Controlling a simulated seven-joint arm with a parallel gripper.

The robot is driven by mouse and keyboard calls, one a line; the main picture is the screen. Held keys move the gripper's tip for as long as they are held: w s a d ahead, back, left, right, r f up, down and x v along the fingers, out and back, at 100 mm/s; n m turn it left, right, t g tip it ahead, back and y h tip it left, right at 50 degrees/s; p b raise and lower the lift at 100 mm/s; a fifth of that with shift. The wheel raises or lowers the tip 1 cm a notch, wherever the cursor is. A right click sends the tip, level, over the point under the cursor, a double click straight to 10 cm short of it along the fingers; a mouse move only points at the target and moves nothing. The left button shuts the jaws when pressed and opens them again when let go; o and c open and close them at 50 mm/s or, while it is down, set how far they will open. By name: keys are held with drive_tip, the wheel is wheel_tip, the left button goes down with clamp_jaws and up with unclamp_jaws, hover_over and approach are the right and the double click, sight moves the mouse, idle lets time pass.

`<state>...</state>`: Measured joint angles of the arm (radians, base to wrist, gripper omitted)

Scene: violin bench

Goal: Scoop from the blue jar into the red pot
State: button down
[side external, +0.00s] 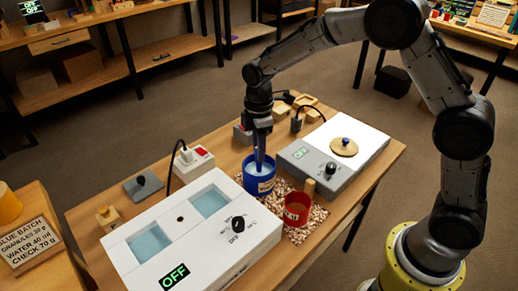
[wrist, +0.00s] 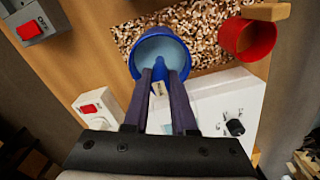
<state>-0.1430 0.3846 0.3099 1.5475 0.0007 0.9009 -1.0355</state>
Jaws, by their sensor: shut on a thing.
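My gripper (side external: 259,160) points down into the jar's mouth. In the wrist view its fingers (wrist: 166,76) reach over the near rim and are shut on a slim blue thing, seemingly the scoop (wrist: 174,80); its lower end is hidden. The red pot (side external: 297,209) stands on the chips to the right of the jar, also in the wrist view (wrist: 248,42), with a wooden block or handle at its rim. I cannot see inside it well.
A white bath unit (side external: 190,235) with two pale blue wells lies close in front-left. A red-switched box (side external: 193,160) with a cable stands left of the jar. Chips (side external: 318,212) surround the pot.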

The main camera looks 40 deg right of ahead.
drive_tip(key=shift+r, duration=0.15)
wheel_tip(320, 180, up, 14)
drive_tip(key=shift+f, duration=0.25)
idle(1.1)
idle(0.3)
